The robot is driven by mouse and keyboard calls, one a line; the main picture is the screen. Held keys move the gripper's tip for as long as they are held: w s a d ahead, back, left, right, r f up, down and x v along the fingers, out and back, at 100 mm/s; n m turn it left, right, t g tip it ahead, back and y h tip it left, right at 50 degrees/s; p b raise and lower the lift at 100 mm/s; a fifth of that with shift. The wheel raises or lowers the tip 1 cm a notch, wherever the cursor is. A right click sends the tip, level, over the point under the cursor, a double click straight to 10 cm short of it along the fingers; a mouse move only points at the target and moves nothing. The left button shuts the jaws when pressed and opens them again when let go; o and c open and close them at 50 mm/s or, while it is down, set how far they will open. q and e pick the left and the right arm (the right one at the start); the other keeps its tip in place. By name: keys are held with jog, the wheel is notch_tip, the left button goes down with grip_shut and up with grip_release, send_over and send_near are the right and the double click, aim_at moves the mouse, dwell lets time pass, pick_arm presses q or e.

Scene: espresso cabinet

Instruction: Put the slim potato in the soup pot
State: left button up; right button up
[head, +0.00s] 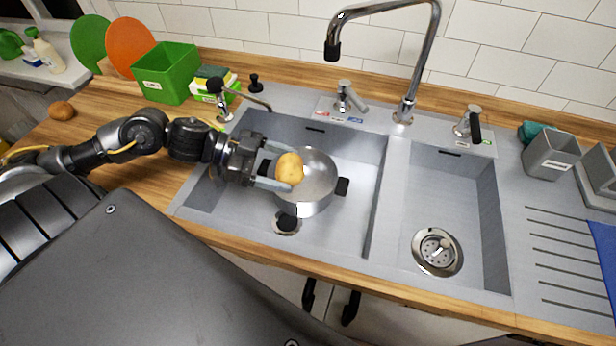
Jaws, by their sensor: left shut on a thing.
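A yellow-brown potato (289,169) is held between the fingers of my left gripper (276,169), which is shut on it. The steel soup pot (318,192) with black handles stands in the left sink basin. In the head view the potato overlaps the upper left part of the pot's opening; I cannot tell its exact height over the pot. A second, browner potato (62,109) lies on the wooden counter at the far left. My right gripper is not in view.
The left basin (345,226) surrounds the pot, with a tall tap (408,80) behind it. A green box (167,72) and sponges (212,78) stand on the back left counter. The right basin (448,200) is empty. Grey holders (551,154) stand at right.

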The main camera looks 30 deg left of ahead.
aim_at(293, 164)
pick_arm(q)
jog(key=w, duration=0.2)
jog(key=d, duration=0.1)
jog(key=shift+w+f, duration=0.4)
jog(key=w+d+f+p, duration=0.1)
jog(key=w+f, duration=0.3)
jog(key=f, duration=0.5)
jog(key=shift+w+d+f, duration=0.15)
jog(key=shift+w+d, duration=0.05)
jog(key=shift+w, duration=0.05)
jog(key=shift+f, duration=0.6)
jog(key=o, duration=1)
jog(key=shift+f, duration=0.1)
